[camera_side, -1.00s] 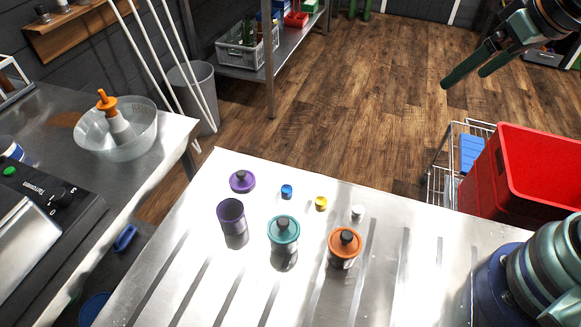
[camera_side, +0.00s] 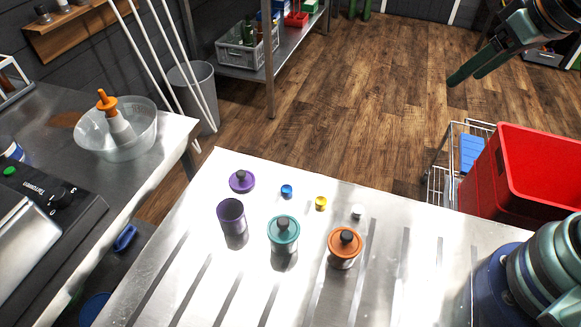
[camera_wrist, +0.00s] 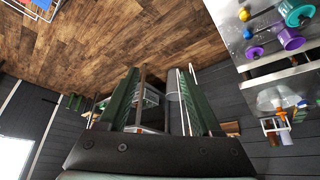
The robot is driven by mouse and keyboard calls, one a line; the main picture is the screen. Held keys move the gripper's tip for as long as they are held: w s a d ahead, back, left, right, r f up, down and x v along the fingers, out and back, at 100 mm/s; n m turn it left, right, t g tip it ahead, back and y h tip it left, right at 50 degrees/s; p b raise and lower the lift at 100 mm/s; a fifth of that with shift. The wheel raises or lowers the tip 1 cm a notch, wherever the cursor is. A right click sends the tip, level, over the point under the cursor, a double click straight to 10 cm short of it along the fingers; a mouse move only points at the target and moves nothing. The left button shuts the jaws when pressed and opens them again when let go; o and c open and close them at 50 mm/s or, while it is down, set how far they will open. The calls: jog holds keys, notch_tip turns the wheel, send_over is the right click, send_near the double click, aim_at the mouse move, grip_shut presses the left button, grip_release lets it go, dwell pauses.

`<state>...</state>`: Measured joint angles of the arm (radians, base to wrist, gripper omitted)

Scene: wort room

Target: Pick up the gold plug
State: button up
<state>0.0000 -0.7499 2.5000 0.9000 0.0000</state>
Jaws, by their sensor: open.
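The gold plug (camera_side: 321,203) is a small yellow piece on the steel table, between a blue plug (camera_side: 286,191) and a white plug (camera_side: 358,211). In the wrist view, the gold plug (camera_wrist: 257,51) shows at the upper right, on the table. My gripper (camera_side: 466,78) is open and empty, high at the upper right of the side view, well away from the plug. In the wrist view its two green fingers (camera_wrist: 158,88) stand apart with nothing between them.
A purple cup (camera_side: 231,217), a teal lidded jar (camera_side: 284,236) and an orange lidded jar (camera_side: 344,247) stand in front of the plugs. A purple lid (camera_side: 242,181) lies to the left. A red crate (camera_side: 540,180) is at the right, beside the table.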

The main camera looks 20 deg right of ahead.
jog(key=n+g, duration=0.6)
jog(key=n, duration=1.2)
send_over(321, 200)
jog(key=f, duration=1.9)
jog(key=shift+s, duration=0.25)
jog(key=shift+w+f, duration=0.2)
jog(key=shift+f, duration=2.75)
grip_shut()
